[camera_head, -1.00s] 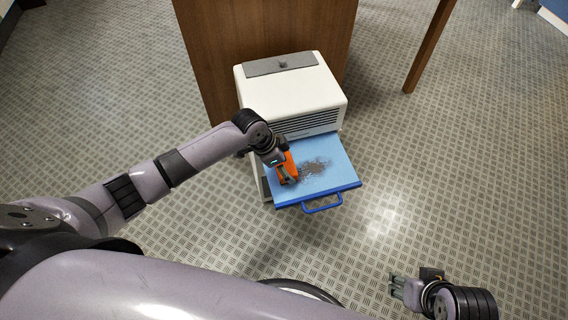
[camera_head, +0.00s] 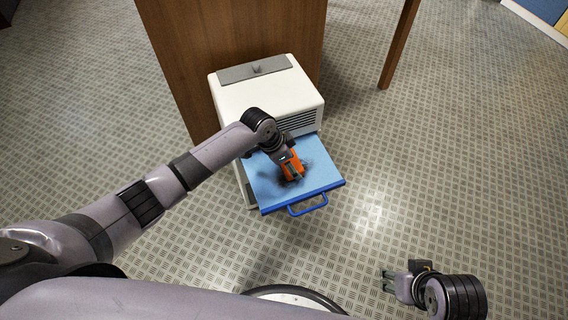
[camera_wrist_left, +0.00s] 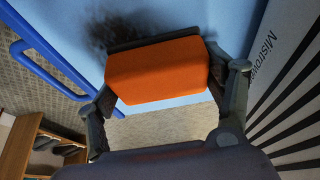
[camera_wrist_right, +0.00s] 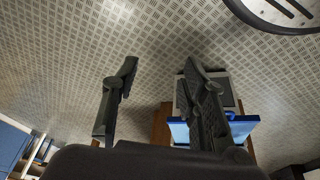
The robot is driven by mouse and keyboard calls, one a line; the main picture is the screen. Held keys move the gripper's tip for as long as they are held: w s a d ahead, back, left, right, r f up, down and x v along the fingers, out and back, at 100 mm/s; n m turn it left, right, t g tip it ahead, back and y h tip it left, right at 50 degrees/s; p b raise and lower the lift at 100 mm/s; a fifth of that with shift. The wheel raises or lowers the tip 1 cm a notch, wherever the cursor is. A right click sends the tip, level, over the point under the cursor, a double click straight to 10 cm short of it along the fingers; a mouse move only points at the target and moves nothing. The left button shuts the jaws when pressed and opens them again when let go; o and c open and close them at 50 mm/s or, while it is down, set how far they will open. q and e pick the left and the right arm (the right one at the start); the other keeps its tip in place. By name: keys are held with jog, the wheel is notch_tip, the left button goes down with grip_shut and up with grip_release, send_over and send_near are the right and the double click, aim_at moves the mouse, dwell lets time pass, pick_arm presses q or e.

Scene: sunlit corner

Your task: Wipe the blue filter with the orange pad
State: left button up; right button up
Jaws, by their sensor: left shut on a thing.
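The blue filter (camera_head: 322,178) is a flat tray with a blue front handle, pulled out from the white appliance. A dark dirt smudge lies on its middle, partly hidden by my left gripper. My left gripper (camera_head: 292,176) is shut on the orange pad (camera_head: 289,164) above the filter. In the left wrist view the orange pad (camera_wrist_left: 158,70) sits between both fingers, with dark dirt on the blue surface beside it. Whether the pad touches the filter I cannot tell for certain. My right gripper (camera_head: 388,281) is open and empty, away from the filter over the floor.
The white appliance (camera_head: 262,97) has a grey top panel and side vents and stands against a brown wooden cabinet (camera_head: 235,40). A wooden leg (camera_head: 400,45) stands at the right. The patterned floor (camera_head: 450,150) is clear right of the filter.

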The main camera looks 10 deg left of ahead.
aim_at(307, 163)
pick_arm(q)
jog(key=shift+w+d, duration=0.3)
jog(key=shift+d, duration=0.2)
jog(key=shift+w+d, duration=0.25)
jog(key=shift+d, duration=0.2)
jog(key=shift+w+d+b, duration=0.45)
jog(key=shift+w+d, duration=0.1)
jog(key=shift+d, duration=0.25)
pick_arm(e)
jog(key=shift+w+a+f+t, duration=0.1)
jog(key=shift+w+a+t, duration=0.1)
jog(key=shift+w, duration=0.25)
jog(key=shift+w+a+f+t, duration=0.1)
jog(key=shift+w+t, duration=0.1)
jog(key=shift+w, duration=0.25)
